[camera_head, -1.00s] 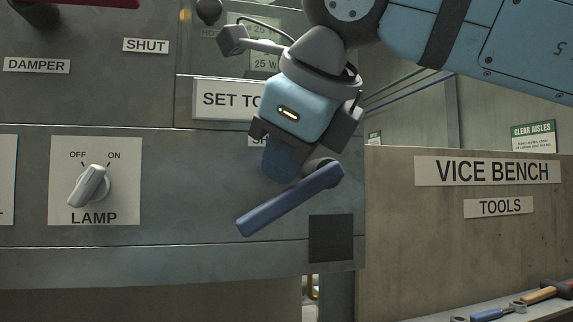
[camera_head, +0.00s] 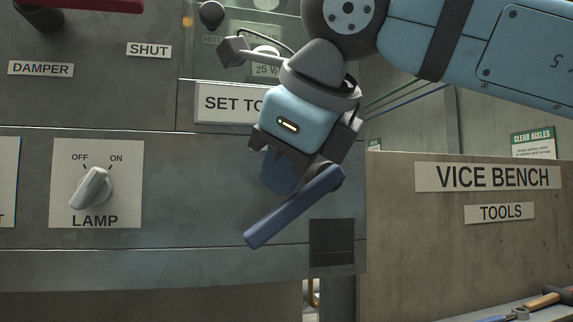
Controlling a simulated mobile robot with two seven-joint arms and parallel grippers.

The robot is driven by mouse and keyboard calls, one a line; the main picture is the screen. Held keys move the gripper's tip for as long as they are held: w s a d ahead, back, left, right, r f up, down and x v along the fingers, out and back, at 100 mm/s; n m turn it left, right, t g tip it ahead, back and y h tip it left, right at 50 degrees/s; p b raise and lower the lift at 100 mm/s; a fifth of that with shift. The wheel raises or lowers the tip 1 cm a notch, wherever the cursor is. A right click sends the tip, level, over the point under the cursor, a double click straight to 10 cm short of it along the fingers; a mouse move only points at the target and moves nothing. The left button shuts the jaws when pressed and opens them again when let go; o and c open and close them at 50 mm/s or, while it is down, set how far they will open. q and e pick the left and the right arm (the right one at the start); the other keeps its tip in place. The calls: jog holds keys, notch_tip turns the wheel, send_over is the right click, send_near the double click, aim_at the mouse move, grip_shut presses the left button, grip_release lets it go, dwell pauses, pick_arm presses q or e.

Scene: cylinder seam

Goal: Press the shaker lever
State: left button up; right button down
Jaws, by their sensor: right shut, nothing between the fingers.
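The shaker lever is a long blue bar (camera_head: 290,208) on the grey panel. It slants from its pivot at upper right down to its free end at lower left. My right gripper (camera_head: 280,175) comes in from the upper right and is shut and empty. Its dark blue fingertips are at the upper side of the lever, partly overlapping it in the picture. I cannot tell for sure whether they touch it. The gripper hides part of the panel behind. My left gripper is not in view.
A lamp knob (camera_head: 91,187) is at the left, below a damper label (camera_head: 40,69) and a red handle (camera_head: 95,4). A partly covered "SET TO" sign (camera_head: 226,102) is beside my gripper. The vice bench (camera_head: 450,240) with tools stands at the right.

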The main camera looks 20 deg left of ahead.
aim_at(284, 204)
jog(key=shift+a+r+p, duration=0.1)
jog(key=shift+r+p, duration=0.45)
jog(key=shift+r, duration=0.4)
jog(key=shift+w+r+p, duration=0.1)
jog(key=shift+r+p, duration=0.45)
jog(key=shift+r, duration=0.45)
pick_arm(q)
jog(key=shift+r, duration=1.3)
pick_arm(e)
jog(key=shift+r, duration=0.4)
pick_arm(q)
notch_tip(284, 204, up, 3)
jog(key=p, duration=0.3)
pick_arm(e)
notch_tip(284, 204, up, 5)
jog(key=shift+r, duration=0.1)
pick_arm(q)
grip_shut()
